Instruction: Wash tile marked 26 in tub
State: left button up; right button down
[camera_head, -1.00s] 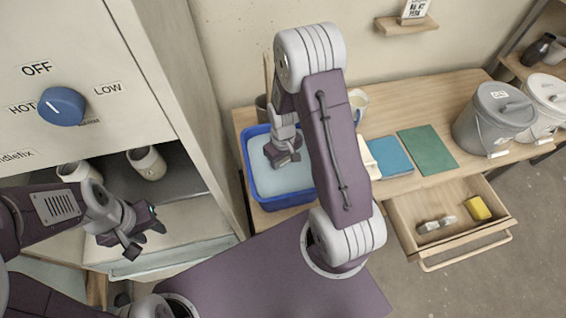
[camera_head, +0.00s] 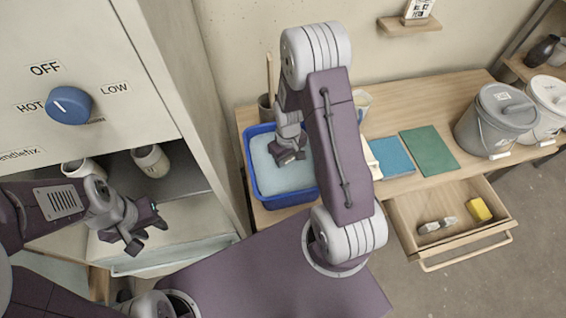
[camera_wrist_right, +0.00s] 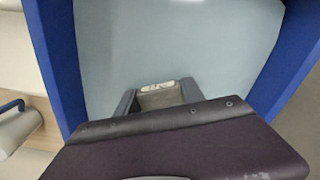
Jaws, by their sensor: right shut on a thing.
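A blue tub (camera_head: 253,184) of pale blue-grey water stands at the left end of the wooden workbench. My right gripper (camera_head: 289,157) reaches down into the tub. In the right wrist view it (camera_wrist_right: 158,97) is shut on a small grey-brown tile (camera_wrist_right: 160,98) with a whitish patch at its far edge. The tile's number cannot be read, and my gripper hides most of the tile. The tile is at or in the water; its depth cannot be told. My left gripper (camera_head: 146,228) is open and empty in front of the kiln-like cabinet's lower shelf.
The cabinet has a blue knob (camera_head: 69,105) and cups (camera_head: 150,161) inside. Lidded buckets (camera_head: 496,122) stand at the bench's right. An open drawer (camera_head: 452,232) holds a yellow sponge (camera_head: 479,209).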

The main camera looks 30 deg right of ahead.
jog(key=shift+d, duration=0.25)
jog(key=shift+a, duration=0.1)
jog(key=shift+a, duration=1.15)
jog(key=shift+d, duration=0.1)
jog(key=shift+d, duration=1.15)
jog(key=shift+a+p, duration=0.1)
jog(key=shift+p, duration=0.2)
